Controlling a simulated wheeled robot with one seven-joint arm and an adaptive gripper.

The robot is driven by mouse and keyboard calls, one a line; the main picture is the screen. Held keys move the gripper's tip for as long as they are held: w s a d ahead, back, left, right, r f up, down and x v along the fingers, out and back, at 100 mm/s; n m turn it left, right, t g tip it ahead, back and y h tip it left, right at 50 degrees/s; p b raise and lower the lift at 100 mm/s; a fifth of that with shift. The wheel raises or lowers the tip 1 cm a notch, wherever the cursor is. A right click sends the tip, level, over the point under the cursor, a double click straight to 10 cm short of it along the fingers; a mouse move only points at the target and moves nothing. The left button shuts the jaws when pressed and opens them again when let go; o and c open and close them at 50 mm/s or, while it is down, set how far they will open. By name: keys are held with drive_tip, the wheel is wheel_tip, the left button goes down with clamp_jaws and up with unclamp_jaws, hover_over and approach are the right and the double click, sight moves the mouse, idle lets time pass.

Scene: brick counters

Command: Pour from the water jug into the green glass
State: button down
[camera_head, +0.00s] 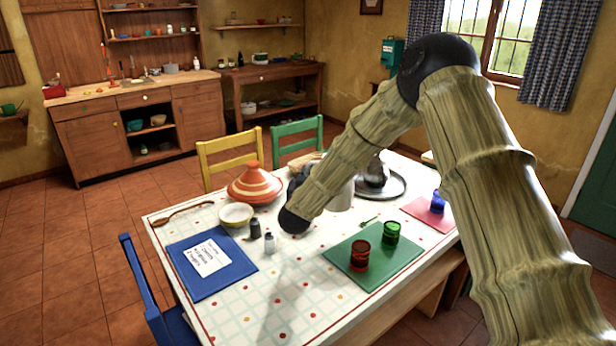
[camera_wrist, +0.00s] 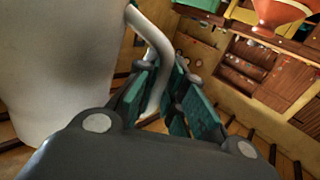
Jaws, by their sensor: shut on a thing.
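The white water jug (camera_wrist: 55,70) fills the left of the wrist view. Its curved handle passes between the green-padded fingers of my gripper (camera_wrist: 168,88), which is shut on it. In the head view, a pale part of the jug (camera_head: 341,196) shows behind my arm, over the far middle of the table; the rest is hidden. The green glass (camera_head: 391,233) stands upright on the green mat (camera_head: 373,262), to the right of and nearer than the jug. I cannot see inside the jug.
A red glass (camera_head: 359,257) stands beside the green glass. A blue glass (camera_head: 438,202) stands on a pink mat at the right. A striped tagine (camera_head: 255,186), a bowl (camera_head: 236,215) and two small shakers stand left of my arm. The table's front is clear.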

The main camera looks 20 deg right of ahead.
drive_tip(key=f+b, duration=0.2)
drive_tip(key=shift+d+f, duration=0.2)
drive_tip(key=shift+f, duration=0.1)
wheel_tip(320, 180, down, 9)
drive_tip(key=b, duration=0.4)
drive_tip(key=shift+s+d+r+m+b, duration=0.55)
drive_tip(key=shift+d+r+m+b, duration=0.3)
drive_tip(key=shift+d+m, duration=0.45)
drive_tip(key=shift+s+d+r+m+b, duration=0.65)
drive_tip(key=shift+d+r+m, duration=0.3)
drive_tip(key=shift+d+m, duration=0.3)
drive_tip(key=shift+s+d+r+m+b, duration=0.5)
drive_tip(key=shift+d+r+m+b, duration=0.35)
drive_tip(key=shift+d+m, duration=0.4)
drive_tip(key=shift+a+r, duration=0.1)
drive_tip(key=shift+r, duration=0.05)
drive_tip(key=shift+s+d+m, duration=0.25)
drive_tip(key=shift+s+d, duration=0.05)
drive_tip(key=shift+d, duration=0.3)
drive_tip(key=shift+s+d+m, duration=0.25)
drive_tip(key=shift+s+d, duration=0.05)
drive_tip(key=shift+d, duration=0.25)
drive_tip(key=shift+s+d+r+m, duration=0.1)
drive_tip(key=shift+d+r+m, duration=0.15)
drive_tip(key=shift+r+m, duration=0.45)
idle(0.9)
